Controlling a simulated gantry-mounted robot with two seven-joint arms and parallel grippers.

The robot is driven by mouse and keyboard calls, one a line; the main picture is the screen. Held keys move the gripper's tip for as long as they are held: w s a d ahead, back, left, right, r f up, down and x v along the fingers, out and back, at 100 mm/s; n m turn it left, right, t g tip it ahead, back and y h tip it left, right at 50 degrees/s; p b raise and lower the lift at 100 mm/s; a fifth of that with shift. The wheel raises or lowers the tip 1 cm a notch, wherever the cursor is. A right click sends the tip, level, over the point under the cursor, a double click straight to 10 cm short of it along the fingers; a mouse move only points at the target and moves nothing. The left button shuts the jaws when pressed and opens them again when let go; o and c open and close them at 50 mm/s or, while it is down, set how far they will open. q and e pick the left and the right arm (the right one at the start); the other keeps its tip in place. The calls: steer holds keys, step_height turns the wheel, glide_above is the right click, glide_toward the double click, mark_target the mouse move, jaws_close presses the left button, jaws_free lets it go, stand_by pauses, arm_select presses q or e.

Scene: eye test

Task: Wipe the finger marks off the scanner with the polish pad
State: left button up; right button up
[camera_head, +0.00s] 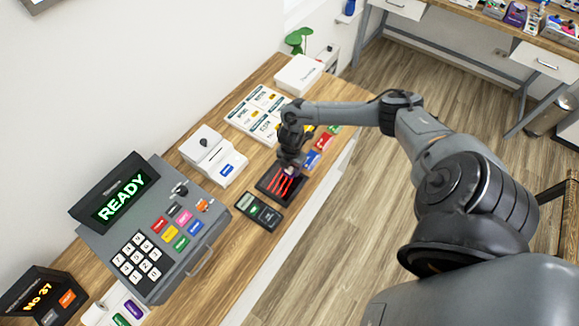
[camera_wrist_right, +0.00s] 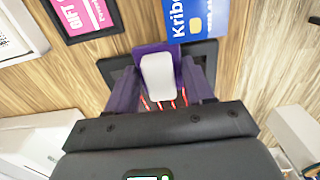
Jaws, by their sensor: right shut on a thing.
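The scanner (camera_head: 270,184) is a flat black panel with glowing red lines, lying on the wooden counter (camera_head: 222,210) near its front edge. My right gripper (camera_head: 290,166) is above the scanner's far part. In the wrist view its purple fingers are shut on the polish pad (camera_wrist_right: 158,78), which is white with a purple part. The pad hides much of the scanner (camera_wrist_right: 207,50), whose dark frame and some red lines show around it. I cannot tell whether the pad touches the surface. Finger marks are not clear from the red lines. My left gripper is out of view.
A card terminal (camera_head: 258,211) lies just nearer than the scanner, and a grey cash register (camera_head: 150,232) stands to the left. A white device (camera_head: 212,158) and price sheets (camera_head: 258,113) lie behind. Gift cards (camera_head: 312,158) lie close beside the gripper; a blue card (camera_wrist_right: 198,18) borders the scanner.

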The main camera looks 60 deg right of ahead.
steer(key=r, duration=0.1)
steer(key=r+p, duration=0.2)
steer(key=r, duration=0.1)
steer(key=shift+w+a, duration=0.15)
steer(key=shift+a, duration=0.2)
step_height(320, 180, up, 4)
steer(key=p, duration=0.4)
steer(key=shift+f, duration=0.1)
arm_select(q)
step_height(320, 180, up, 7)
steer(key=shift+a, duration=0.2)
